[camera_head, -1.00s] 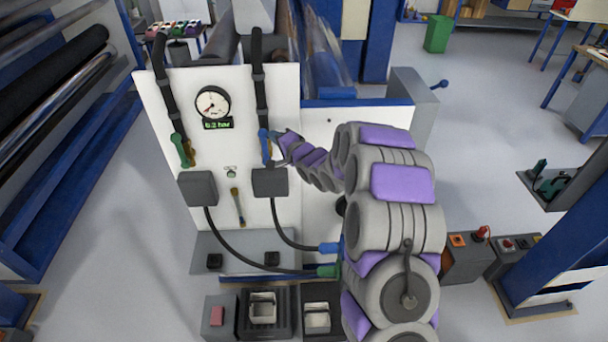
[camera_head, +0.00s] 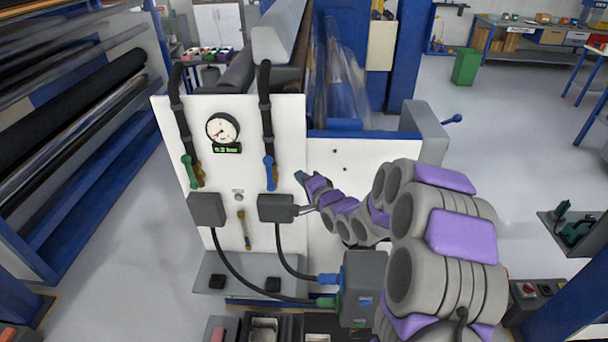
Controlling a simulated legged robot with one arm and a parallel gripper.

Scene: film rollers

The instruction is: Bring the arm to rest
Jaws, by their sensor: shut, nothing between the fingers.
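My arm, grey with purple panels, rises from the lower right in the head view and reaches left toward the white panel (camera_head: 285,130). My gripper (camera_head: 300,176) is small and dark at the arm's end. It is shut and empty, just right of the blue valve handle (camera_head: 269,172), with a visible gap between them. The blue handle hangs straight down below its black hose.
The panel also carries a green handle (camera_head: 189,171), a pressure gauge (camera_head: 222,129) and two grey boxes, one of them (camera_head: 207,209) at left. Blue-framed rollers (camera_head: 70,120) stand at left. Open floor (camera_head: 520,150) lies to the right.

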